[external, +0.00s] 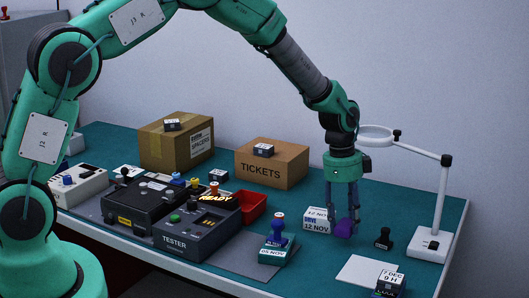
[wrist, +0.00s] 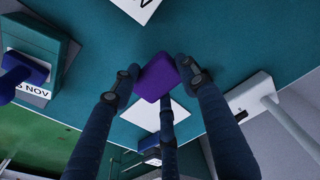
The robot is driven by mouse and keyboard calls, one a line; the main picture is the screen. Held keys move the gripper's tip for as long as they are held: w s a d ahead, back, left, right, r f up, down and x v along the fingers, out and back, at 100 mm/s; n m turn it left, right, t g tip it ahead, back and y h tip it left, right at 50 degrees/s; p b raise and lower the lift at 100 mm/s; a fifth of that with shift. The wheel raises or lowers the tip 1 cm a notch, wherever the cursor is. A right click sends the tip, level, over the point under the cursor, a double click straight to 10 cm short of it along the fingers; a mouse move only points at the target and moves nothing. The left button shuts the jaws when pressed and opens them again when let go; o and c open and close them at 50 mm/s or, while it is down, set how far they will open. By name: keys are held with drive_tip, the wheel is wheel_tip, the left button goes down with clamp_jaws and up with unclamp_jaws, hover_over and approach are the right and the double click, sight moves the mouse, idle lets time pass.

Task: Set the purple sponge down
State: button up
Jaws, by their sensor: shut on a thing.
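The purple sponge (wrist: 157,77) is a small block held between the fingers of my gripper (wrist: 159,78) in the wrist view. In the external view my gripper (external: 344,222) points down over the right part of the teal table, with the purple sponge (external: 345,228) at its fingertips. The fingers are shut on the sponge. The sponge appears to be above the table, but its exact height and whether it touches anything below cannot be told.
A white date block (external: 317,220) stands just left of the sponge, a black stamp (external: 383,239) to its right. A white sheet (external: 368,271) lies in front. A lamp (external: 433,240) stands at right. A blue-handled stamp (external: 278,240), tester (external: 198,235), red tray (external: 250,207) and TICKETS box (external: 271,168) lie leftward.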

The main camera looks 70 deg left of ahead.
sight(345, 221)
drive_tip(key=shift+f, duration=1.85)
drive_tip(key=shift+f, duration=0.15)
drive_tip(key=o, duration=1)
drive_tip(key=shift+c, duration=0.2)
drive_tip(key=r, duration=0.8)
drive_tip(key=s+a+r, duration=0.1)
drive_tip(key=r, duration=0.3)
drive_tip(key=shift+s+r+p, duration=0.1)
drive_tip(key=shift+p, duration=0.2)
